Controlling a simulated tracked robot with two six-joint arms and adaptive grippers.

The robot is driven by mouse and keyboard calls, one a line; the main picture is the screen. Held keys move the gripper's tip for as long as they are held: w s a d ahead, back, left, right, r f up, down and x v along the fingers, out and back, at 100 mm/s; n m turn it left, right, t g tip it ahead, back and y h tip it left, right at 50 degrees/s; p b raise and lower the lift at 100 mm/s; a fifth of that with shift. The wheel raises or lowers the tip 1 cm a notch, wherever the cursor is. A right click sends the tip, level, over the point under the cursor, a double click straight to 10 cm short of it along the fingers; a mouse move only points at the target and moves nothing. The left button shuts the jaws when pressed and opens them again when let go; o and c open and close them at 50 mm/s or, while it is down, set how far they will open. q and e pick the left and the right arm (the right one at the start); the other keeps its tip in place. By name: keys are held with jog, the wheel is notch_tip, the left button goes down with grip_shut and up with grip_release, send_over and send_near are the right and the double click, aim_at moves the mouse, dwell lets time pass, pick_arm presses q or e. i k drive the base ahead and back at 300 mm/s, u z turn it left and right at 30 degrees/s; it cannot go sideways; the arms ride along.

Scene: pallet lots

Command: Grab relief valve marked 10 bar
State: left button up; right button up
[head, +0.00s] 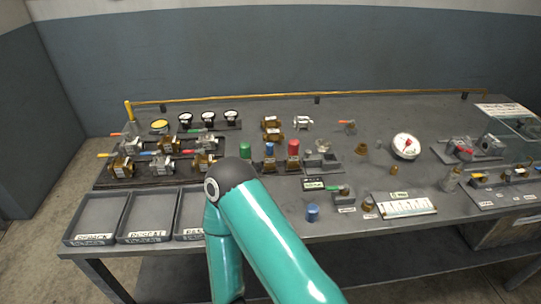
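Capped valve-like parts stand in a row near the table's middle: one with a green cap (245,150), one with a blue cap (269,149) and one with a red cap (293,147). The blue and red ones have brass-coloured lower bodies. Small white tags show on some parts, but their print is too small to read, so I cannot tell which is marked 10 bar. Neither of my grippers is in view. One of my teal arms crosses the front of the table, its dark elbow near the row, and hides part of the trays and table edge.
Three labelled trays (118,236) line the front left. Several valves with coloured handles (163,165) stand behind them. A round white gauge (406,146) and a white chart (404,204) are at right. A loose blue piece (313,213) sits near the front edge. The back middle is fairly clear.

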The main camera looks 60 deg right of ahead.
aim_at(269, 157)
jog(key=z, duration=0.1)
jog(key=k, duration=1.6)
jog(key=z, duration=0.45)
jog(key=i, duration=1)
jog(key=z, duration=0.05)
